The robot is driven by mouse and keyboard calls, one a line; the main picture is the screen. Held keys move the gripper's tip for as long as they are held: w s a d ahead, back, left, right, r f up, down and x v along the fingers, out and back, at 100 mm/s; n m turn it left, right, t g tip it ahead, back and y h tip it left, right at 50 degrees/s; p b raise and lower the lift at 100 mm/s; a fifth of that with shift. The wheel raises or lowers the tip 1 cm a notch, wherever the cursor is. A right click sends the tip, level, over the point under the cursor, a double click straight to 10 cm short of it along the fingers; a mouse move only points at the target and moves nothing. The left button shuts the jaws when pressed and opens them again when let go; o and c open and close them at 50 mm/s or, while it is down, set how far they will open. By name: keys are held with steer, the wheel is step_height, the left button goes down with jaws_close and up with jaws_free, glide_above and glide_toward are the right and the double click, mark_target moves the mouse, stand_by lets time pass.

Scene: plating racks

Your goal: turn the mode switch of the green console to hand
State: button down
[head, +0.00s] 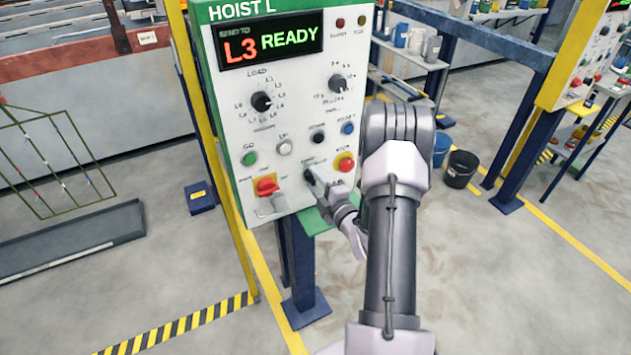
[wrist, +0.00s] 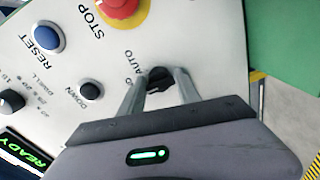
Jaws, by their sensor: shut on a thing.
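The console (head: 222,88) has a white face with green edges, is headed HOIST L, and its display reads L3 READY. The mode switch (wrist: 158,73) is a small black knob on the lower face, beside the printed word AUTO. My gripper (wrist: 158,82) is shut on this knob, one finger on each side. In the head view my gripper (head: 317,184) reaches the lower face from the right and covers most of the switch. Another label near the switch is mostly hidden by a finger. I cannot tell which way the knob points.
Close to the switch are a red stop button (head: 345,162) on yellow, a blue RESET button (head: 348,128) and a black DOWN button (head: 318,138). A red rotary handle (head: 266,186) sits to the left. A black bucket (head: 461,169) stands on the floor at right.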

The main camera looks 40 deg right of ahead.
steer(key=c, duration=1)
jaws_free()
steer(key=shift+r, duration=0.1)
steer(key=shift+c, duration=0.2)
steer(key=f+p+v, duration=0.1)
steer(key=p+v, duration=0.1)
steer(key=v, duration=1.5)
steer(key=shift+s+r, duration=0.2)
steer(key=shift+r, duration=0.3)
